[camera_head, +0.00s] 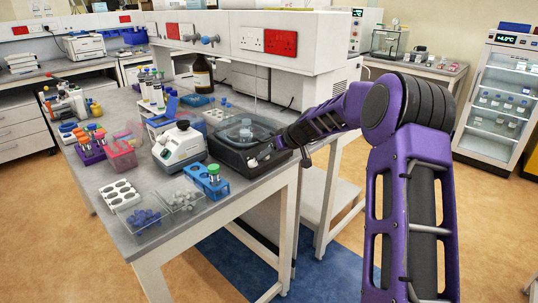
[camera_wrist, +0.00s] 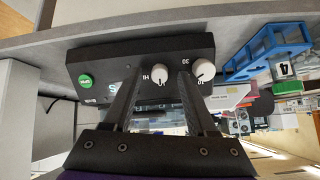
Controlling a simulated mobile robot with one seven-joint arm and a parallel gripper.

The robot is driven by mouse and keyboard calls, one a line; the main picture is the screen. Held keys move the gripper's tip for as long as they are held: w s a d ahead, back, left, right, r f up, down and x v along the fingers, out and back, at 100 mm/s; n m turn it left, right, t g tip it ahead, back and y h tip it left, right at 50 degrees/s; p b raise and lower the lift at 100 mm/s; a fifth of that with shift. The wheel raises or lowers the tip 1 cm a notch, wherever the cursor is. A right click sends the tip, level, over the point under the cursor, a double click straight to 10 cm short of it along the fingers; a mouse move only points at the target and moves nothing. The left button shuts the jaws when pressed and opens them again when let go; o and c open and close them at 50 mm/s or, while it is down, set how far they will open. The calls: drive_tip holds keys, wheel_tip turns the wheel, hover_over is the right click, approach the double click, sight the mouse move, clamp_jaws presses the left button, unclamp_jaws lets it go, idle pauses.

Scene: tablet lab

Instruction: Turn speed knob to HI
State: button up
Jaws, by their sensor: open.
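The speed knob (camera_wrist: 159,75) is a white dial on the dark front panel (camera_wrist: 115,66) of a black device (camera_head: 238,151). The letters HI show at its left in the wrist view, and a small dark mark shows on its lower part. I cannot tell its exact setting. My gripper (camera_wrist: 157,84) is open, with one finger on each side of the knob. A gap shows beside both fingers, and I cannot tell how near the tips are to the panel. In the head view, my gripper (camera_head: 262,158) is at the device's front, its tips hard to make out.
A second white knob (camera_wrist: 203,70) marked 30 is just right of the right finger. A green button (camera_wrist: 85,81) is at the panel's left. A blue tube rack (camera_head: 209,182) stands near the bench edge, and a white instrument (camera_head: 179,148) stands left of the device.

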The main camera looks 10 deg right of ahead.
drive_tip(key=shift+w+a+f, duration=0.15)
drive_tip(key=shift+w+f, duration=0.05)
drive_tip(key=shift+f, duration=0.05)
clamp_jaws()
idle(0.5)
drive_tip(key=m, duration=0.6)
drive_tip(key=shift+y, duration=0.4)
drive_tip(key=m, duration=0.3)
drive_tip(key=shift+m+y, duration=0.3)
drive_tip(key=shift+d+m+p, duration=0.2)
drive_tip(key=shift+m+p, duration=0.15)
drive_tip(key=shift+m, duration=1.45)
drive_tip(key=shift+w, duration=0.1)
